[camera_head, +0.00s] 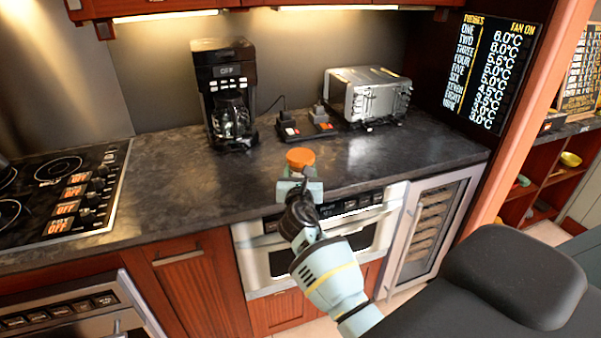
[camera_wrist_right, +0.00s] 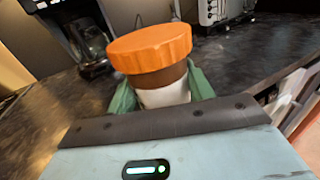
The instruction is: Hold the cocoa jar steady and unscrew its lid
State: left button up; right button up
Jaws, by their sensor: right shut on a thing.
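The cocoa jar has an orange lid (camera_head: 300,157), which sits on the jar in the head view near the counter's front edge. In the right wrist view the orange lid (camera_wrist_right: 150,48) is on top of a brown and white jar body (camera_wrist_right: 166,88). My right gripper (camera_head: 299,182) is shut on the jar body, with one green finger on each side below the lid. The gripper hides the lower part of the jar, so I cannot tell whether it touches the counter. My left gripper is not in view.
A dark counter (camera_head: 175,185) runs across, with a coffee maker (camera_head: 226,90) and a toaster (camera_head: 372,95) at the back. A cooktop (camera_head: 62,190) is at the left. A microwave drawer (camera_head: 325,245) is below the counter. The counter left of the jar is clear.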

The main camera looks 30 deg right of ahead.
jog(key=o, duration=0.5)
jog(key=c, duration=0.8)
jog(key=s+a+n+t+y, duration=0.1)
jog(key=s+a+n+y, duration=0.1)
jog(key=s+a, duration=0.4)
jog(key=s+a+n+t+y, duration=0.1)
jog(key=s+a+n+y, duration=0.1)
jog(key=s+a+y, duration=0.3)
jog(key=s+a+n+t+y, duration=0.1)
jog(key=s+a+n+y, duration=0.2)
jog(key=s+a, duration=0.4)
jog(key=shift+s+f, duration=0.2)
jog(key=shift+s, duration=1)
jog(key=shift+s+f, duration=0.2)
jog(key=shift+s, duration=1)
